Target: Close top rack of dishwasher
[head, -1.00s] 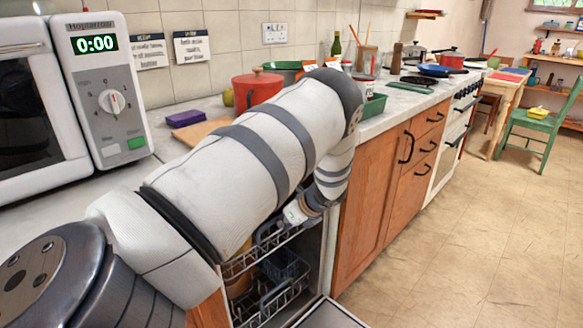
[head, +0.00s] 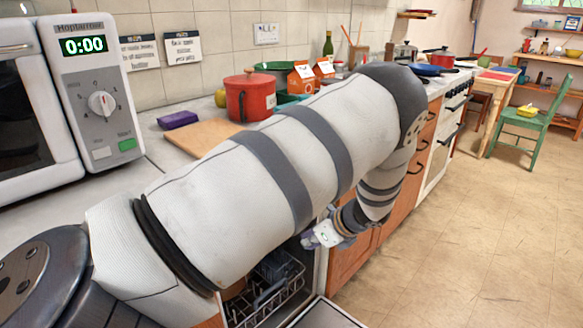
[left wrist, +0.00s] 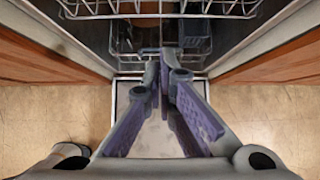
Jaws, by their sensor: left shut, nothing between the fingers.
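The dishwasher stands open under the counter, with its door (head: 325,314) lowered; the door also shows in the left wrist view (left wrist: 150,142). A wire rack (head: 282,292) with dark items shows inside, apparently the lower one. My left arm covers the upper part of the opening, so the top rack's position cannot be told in the head view. In the left wrist view, a wire rack front (left wrist: 160,14) lies beyond the fingers; which rack it is, I cannot tell. My left gripper (head: 308,240) is shut and empty in front of the opening, its purple fingers (left wrist: 165,58) pointing towards the racks. My right gripper is out of view.
Wooden cabinet fronts (head: 348,262) flank the opening. A microwave (head: 95,95), red pot (head: 250,97) and cutting board (head: 202,136) stand on the counter above. The floor (head: 470,230) to the right is clear.

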